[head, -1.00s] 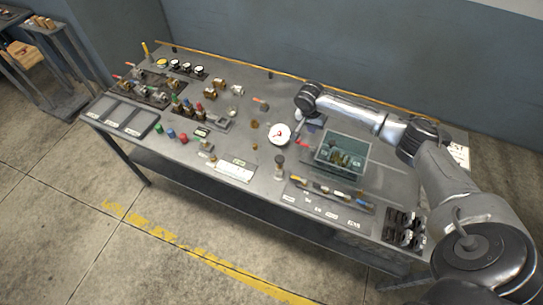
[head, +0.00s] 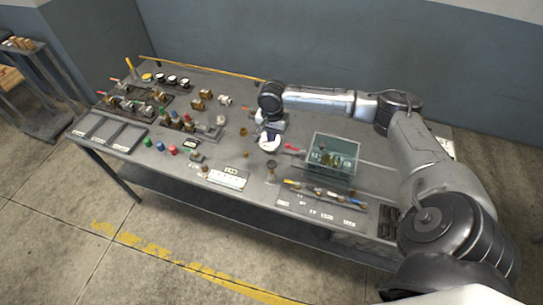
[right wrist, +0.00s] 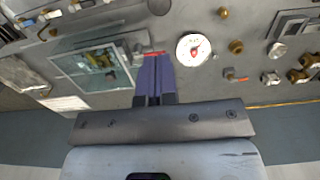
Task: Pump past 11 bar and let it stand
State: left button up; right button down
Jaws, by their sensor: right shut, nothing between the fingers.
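The round gauge (head: 268,146) has a white dial and stands mid-table, partly covered by my gripper in the head view. In the right wrist view the whole dial (right wrist: 194,49) shows, with a red needle; its reading is too small to tell. A red handle (head: 294,149) lies just right of the gauge in the head view. In the right wrist view a red piece (right wrist: 155,54) shows at my fingertips. My right gripper (head: 267,134) is shut and empty, pointing down close beside the gauge; its purple fingers (right wrist: 153,72) are together. I cannot tell whether they touch the red piece. My left gripper is out of view.
A clear-sided grey-green bin (head: 334,156) with brass parts stands right of the handle. Valves and fittings (head: 180,122) crowd the table's left half. A tool rack (head: 318,192) and labels line the front edge. An empty divided tray (head: 110,132) sits at the left.

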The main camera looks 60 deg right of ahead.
aim_at(272, 163)
notch_tip(272, 163, down, 12)
jog(key=shift+a+f+p, duration=0.15)
jog(key=shift+f+p, duration=0.05)
jog(key=shift+p, duration=0.2)
jog(key=shift+f, duration=0.8)
notch_tip(272, 163, down, 3)
jog(key=shift+f+b, duration=0.1)
jog(key=shift+b, duration=0.2)
jog(key=shift+s+f, duration=0.15)
jog(key=shift+f, duration=0.15)
